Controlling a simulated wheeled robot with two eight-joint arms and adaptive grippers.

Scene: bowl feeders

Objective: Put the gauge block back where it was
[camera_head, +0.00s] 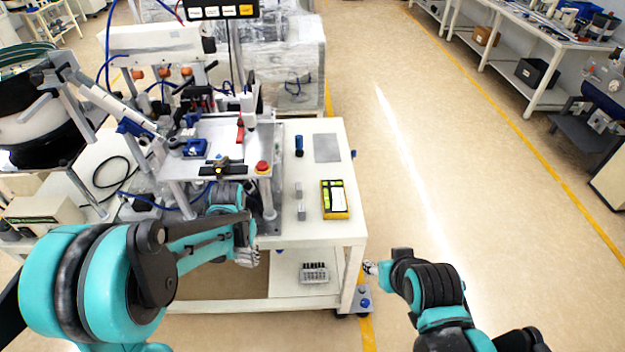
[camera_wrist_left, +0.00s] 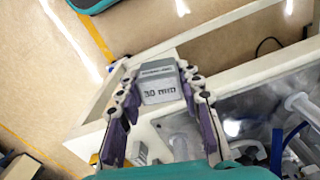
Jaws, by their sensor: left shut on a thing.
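A grey gauge block (camera_wrist_left: 159,84) marked "30 mm" sits between the purple-padded fingers of my left gripper (camera_wrist_left: 158,100) in the left wrist view. My left gripper (camera_head: 247,256) hangs by the front edge of the white table in the head view; I cannot make out the held block there. Two smaller grey blocks (camera_head: 300,189) (camera_head: 302,213) stand on the table, left of a yellow-framed case (camera_head: 335,199). My right gripper (camera_head: 370,268) is low, right of the table; its fingers are too small to read.
The white table (camera_head: 328,240) also carries a grey plate (camera_head: 327,147) and a dark blue cylinder (camera_head: 299,146). A raised fixture plate with a red button (camera_head: 262,167) stands at its left. A small rack (camera_head: 314,272) sits on the lower shelf. Floor at the right is clear.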

